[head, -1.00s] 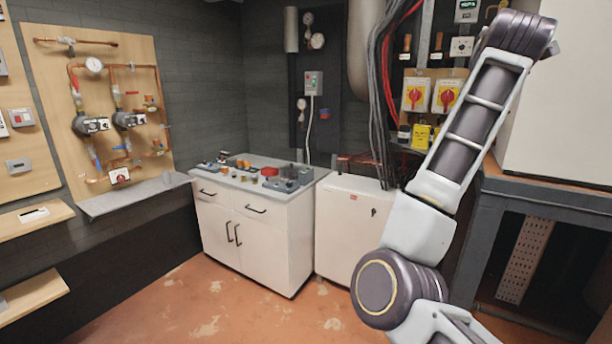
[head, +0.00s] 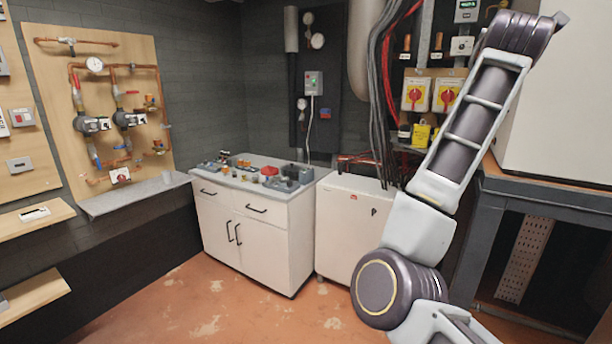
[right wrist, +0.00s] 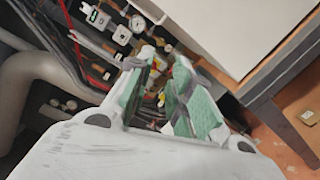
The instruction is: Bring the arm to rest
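My right arm (head: 470,130) is raised at the right of the head view, bent, with its upper part near the top edge. A small dark part sticks out beyond its top joint; I cannot tell whether it belongs to the gripper. In the right wrist view my right gripper (right wrist: 165,72) has its two green-padded fingers apart. I see nothing held between them, only background fittings in the gap. My left arm and left gripper are out of view.
A white cabinet (head: 240,240) with small parts on top stands mid-room. A white box (head: 345,235) stands beside it. Cables (head: 378,100) and yellow switches (head: 416,94) are behind my arm. A dark bench frame (head: 490,235) is close at right. Floor (head: 220,315) in front is clear.

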